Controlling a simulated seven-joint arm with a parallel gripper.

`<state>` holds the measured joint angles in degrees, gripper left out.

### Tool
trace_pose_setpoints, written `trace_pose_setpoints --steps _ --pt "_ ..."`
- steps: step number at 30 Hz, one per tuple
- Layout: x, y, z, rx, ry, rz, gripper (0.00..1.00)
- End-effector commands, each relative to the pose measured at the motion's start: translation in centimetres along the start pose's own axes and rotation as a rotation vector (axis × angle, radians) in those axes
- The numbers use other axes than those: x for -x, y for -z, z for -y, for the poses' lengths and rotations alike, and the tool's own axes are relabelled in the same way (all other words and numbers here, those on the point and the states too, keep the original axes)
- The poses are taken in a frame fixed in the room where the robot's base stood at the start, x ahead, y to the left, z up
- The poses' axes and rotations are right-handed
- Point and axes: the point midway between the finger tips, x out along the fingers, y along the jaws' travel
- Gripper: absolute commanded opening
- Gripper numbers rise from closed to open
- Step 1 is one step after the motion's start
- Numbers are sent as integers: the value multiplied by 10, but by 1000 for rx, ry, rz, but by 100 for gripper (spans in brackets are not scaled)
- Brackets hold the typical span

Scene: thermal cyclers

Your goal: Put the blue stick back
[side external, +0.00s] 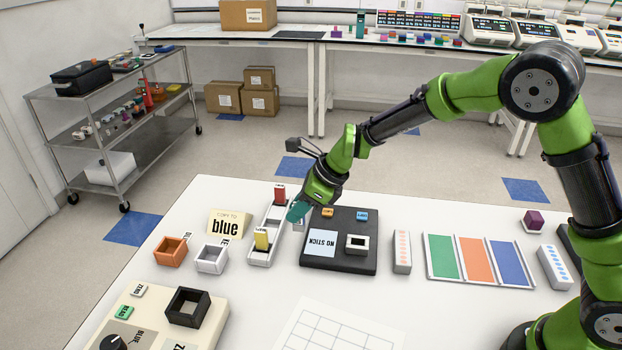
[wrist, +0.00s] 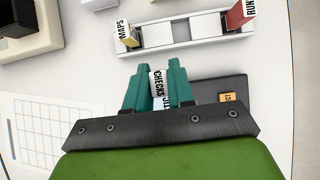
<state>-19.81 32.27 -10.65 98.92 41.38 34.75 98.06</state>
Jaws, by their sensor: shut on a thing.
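My gripper (side external: 298,211) has teal fingers and is shut on a stick. In the wrist view the fingers (wrist: 158,72) pinch the stick (wrist: 158,90), which shows a white label reading "CHECKS"; its body colour is mostly hidden. The white rack (side external: 263,255) stands left of the gripper in the side view. It holds a yellow stick (side external: 262,239) marked MAPS near one end and a red stick (side external: 280,194) at the other. Its middle is empty in the wrist view (wrist: 185,37). The held stick is beside the rack, apart from it in the wrist view.
A black reader (side external: 340,266) showing "NO STICK" lies right of the rack. A "COPY TO blue" sign (side external: 229,223), an orange holder (side external: 171,251) and a white holder (side external: 210,258) stand left. A control box (side external: 160,316) is at front left. White table is clear around the printed grid (side external: 335,330).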

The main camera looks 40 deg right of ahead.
Motion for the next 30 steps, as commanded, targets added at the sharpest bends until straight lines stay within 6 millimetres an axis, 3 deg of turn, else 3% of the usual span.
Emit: trace_pose_setpoints --steps 6,12,19,25,30 --pt "-29 -34 22 3 0 -1 0" --pt "-42 -51 33 1 -1 -1 0" --pt "-48 -59 38 1 -1 -1 0" --pt "-73 -41 38 -1 -2 -2 0" --pt "-77 -40 37 1 -1 0 0"
